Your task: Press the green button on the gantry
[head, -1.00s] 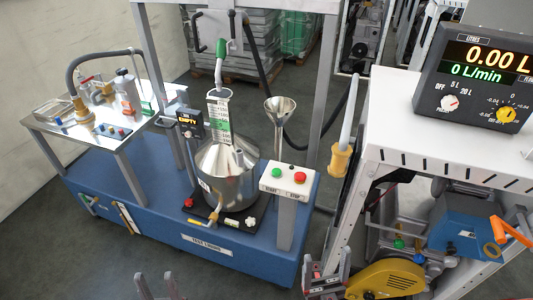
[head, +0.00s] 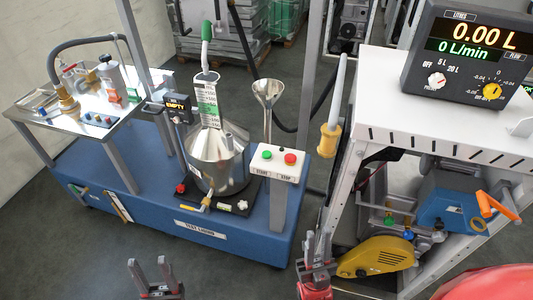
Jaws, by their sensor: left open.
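The green button (head: 266,154) is on a white control box (head: 258,165), above the label START. A red button (head: 290,158) marked STOP is beside it. The box sits on a grey post on the blue base, beside the steel can. My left gripper (head: 150,268) is at the bottom edge, open and empty, well below and left of the box. My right gripper (head: 317,245) is at the bottom centre, below and right of the box, apart from it. Its jaw gap is unclear.
A steel can (head: 218,165) and a funnel (head: 268,92) stand near the box. A yellow-handled nozzle (head: 329,140) hangs to the right. A white-topped cabinet (head: 430,115) carries a display reading 0.00 L. Floor is free in front of the blue base (head: 150,205).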

